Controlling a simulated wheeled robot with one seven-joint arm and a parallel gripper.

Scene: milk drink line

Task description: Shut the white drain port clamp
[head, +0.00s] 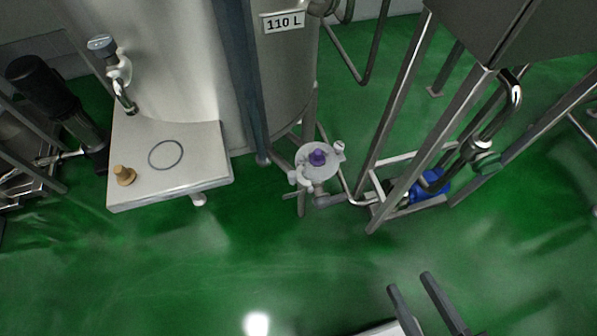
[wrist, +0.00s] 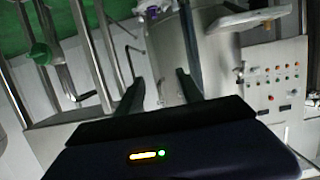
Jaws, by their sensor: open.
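The drain port (head: 317,172) is a pale round fitting low beside the tank, with a purple part (head: 317,157) on its top. White clamp pieces show at its rim, one (head: 339,147) at the upper right and one (head: 296,178) at the lower left. I cannot tell how far the clamp stands open. My gripper (head: 410,281) is open and empty, to the lower right of the port and well apart from it. In the wrist view my open fingers (wrist: 160,88) point towards the tank, and the clamp is too small to make out.
The 110 L tank (head: 285,70) stands behind the port. A steel shelf (head: 200,175) at left holds a brass fitting (head: 124,175) and a ring (head: 166,154). Steel frame legs (head: 395,105) and a blue pump (head: 433,185) stand at right. The green floor (head: 200,280) in front is clear.

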